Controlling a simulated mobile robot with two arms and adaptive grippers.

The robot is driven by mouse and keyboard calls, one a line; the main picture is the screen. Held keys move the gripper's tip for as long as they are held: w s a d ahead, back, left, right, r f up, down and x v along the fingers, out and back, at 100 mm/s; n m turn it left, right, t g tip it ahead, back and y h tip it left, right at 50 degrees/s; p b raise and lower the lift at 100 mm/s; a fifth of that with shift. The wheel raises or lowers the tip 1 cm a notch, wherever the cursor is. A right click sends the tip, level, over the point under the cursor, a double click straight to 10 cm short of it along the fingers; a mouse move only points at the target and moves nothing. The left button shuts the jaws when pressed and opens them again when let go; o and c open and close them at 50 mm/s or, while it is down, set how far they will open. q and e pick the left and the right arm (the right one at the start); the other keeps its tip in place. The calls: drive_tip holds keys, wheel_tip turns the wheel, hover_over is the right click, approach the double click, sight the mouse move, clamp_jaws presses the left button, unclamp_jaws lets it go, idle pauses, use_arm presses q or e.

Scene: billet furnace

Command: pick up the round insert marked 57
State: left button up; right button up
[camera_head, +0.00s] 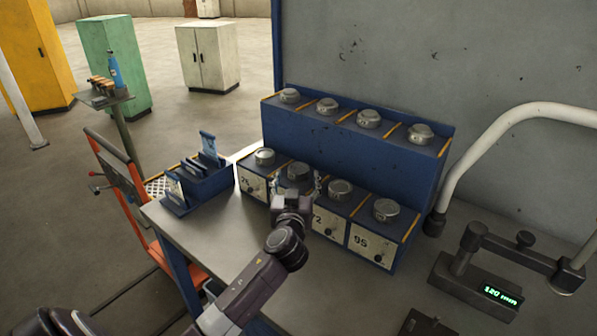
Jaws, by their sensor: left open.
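Round metal inserts stand on a blue two-step rack (355,150). The lower step has number plates below its inserts; I read 76 at the left, 72 third and what looks like 95 at the right. The second plate is hidden behind my left gripper (296,184), so I cannot read 57 anywhere. The insert in that second place (298,171) shows partly between the fingers. My left gripper is open, its fingers either side of this insert in the picture; I cannot tell whether they touch it. My right gripper is not in view.
A blue holder (207,180) with upright cards stands left of the rack on the grey table (190,233). A measuring device (480,285) with a green display sits at the right, below a white curved pipe (480,150). An orange cart (120,175) stands at the left.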

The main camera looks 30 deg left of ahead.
sight(298, 172)
use_arm(q)
drive_tip(key=p+x, duration=0.1)
drive_tip(key=x, duration=0.3)
drive_tip(key=shift+w+a+r, duration=0.1)
drive_tip(key=shift+w+a, duration=0.05)
drive_tip(key=shift+w, duration=0.25)
clamp_jaws()
drive_tip(key=shift+r, duration=0.1)
